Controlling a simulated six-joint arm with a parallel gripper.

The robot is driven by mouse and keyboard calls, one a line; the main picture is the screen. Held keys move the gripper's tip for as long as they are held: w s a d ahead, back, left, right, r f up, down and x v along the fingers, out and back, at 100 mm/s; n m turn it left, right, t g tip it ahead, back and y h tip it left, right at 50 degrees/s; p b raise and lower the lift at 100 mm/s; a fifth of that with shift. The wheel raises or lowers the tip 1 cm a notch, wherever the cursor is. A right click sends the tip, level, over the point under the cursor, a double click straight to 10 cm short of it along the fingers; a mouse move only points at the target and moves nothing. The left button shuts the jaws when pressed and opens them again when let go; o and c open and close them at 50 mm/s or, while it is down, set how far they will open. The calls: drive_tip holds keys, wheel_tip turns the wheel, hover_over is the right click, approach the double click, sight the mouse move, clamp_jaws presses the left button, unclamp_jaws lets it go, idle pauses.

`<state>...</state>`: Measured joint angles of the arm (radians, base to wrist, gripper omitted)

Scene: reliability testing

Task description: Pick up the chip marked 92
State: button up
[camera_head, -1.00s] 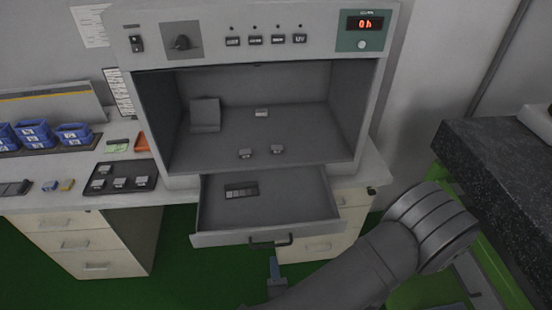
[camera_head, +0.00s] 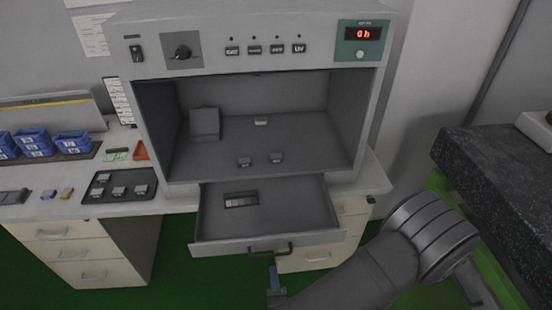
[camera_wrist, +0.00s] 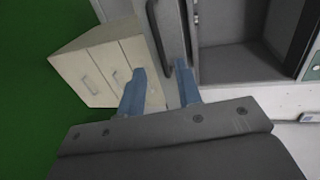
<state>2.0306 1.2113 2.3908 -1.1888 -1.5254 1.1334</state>
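Several small grey chips lie about; no marking is legible, so I cannot tell which is 92. Two chips, a left one (camera_head: 244,162) and a right one (camera_head: 276,157), lie on the chamber floor near its front. A third chip (camera_head: 261,121) lies farther back. Several more sit on a dark tray (camera_head: 103,181) on the bench at left. My gripper (camera_wrist: 160,82) shows two blue fingers apart with nothing between them in the wrist view. In the head view it is in front of and below the drawer handle, partly hidden by the arm.
The test chamber (camera_head: 365,130) is open at the front, with a pulled-out drawer (camera_head: 300,205) below holding a small dark strip (camera_head: 240,199). The drawer handle (camera_head: 270,252) juts forward. Blue bins (camera_head: 74,142) stand at left. A dark stone-topped table (camera_head: 500,160) is at right.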

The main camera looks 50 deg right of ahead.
drive_tip(key=o, duration=0.9)
drive_tip(key=shift+c, duration=0.2)
